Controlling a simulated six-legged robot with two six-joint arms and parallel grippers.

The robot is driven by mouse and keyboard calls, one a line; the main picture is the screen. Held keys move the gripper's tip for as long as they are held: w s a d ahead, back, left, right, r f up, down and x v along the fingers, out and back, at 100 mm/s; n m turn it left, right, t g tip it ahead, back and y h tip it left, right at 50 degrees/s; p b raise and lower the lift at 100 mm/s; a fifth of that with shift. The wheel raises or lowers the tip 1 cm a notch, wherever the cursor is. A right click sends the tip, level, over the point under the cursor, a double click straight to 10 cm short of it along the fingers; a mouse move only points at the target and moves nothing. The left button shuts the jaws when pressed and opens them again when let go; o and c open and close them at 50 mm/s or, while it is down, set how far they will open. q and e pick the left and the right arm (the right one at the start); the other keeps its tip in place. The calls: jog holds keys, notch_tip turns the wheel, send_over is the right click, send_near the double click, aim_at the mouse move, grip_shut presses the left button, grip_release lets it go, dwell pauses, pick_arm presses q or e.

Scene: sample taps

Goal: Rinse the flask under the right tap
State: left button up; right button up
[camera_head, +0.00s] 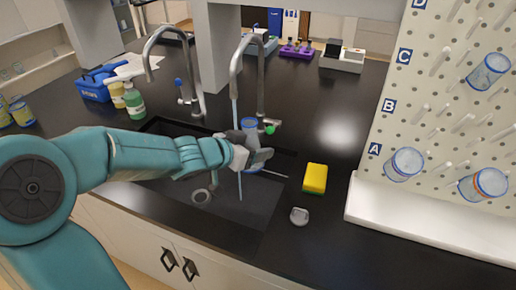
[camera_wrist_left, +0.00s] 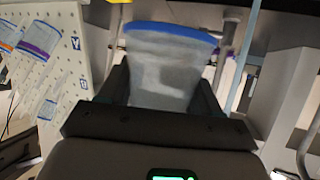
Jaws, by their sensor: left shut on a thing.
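My left gripper (camera_head: 258,157) is shut on the flask (camera_head: 250,131), a clear vessel with a blue rim, and holds it over the sink (camera_head: 225,215). The left wrist view shows the flask (camera_wrist_left: 165,70) between the two dark fingers, its blue rim away from the palm. The right tap (camera_head: 259,85) is a tall curved spout with a green knob (camera_head: 269,129). A thin stream of water (camera_head: 234,112) runs from its spout down into the sink. In the head view the stream passes just left of the flask; I cannot tell whether it touches it. My right gripper is not in view.
The left tap (camera_head: 174,70) has a blue knob and no visible stream. A yellow sponge (camera_head: 315,178) lies right of the sink. A pegboard (camera_head: 430,110) with several hanging vessels stands at right. Bottles (camera_head: 134,103) and a blue basket (camera_head: 94,88) stand at left.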

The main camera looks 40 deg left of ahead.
pick_arm(q)
jog(key=shift+w+a+f, duration=0.25)
jog(key=shift+a, duration=0.05)
jog(key=w+a+f+p, duration=0.2)
jog(key=w+a+p, duration=0.2)
jog(key=a, duration=0.5)
jog(key=shift+w+a+f, duration=0.15)
jog(key=shift+w+f, duration=0.1)
jog(key=shift+w, duration=0.2)
dwell(2.5)
jog(key=shift+s+d+r+b, duration=0.5)
jog(key=shift+s+d, duration=0.45)
jog(key=shift+d, duration=0.9)
jog(key=shift+s+d+r+b, duration=0.5)
jog(key=shift+s+d, duration=0.5)
jog(key=shift+d, duration=0.9)
jog(key=shift+s+d+r+b, duration=0.5)
jog(key=shift+s+d, duration=0.45)
jog(key=shift+d, duration=0.9)
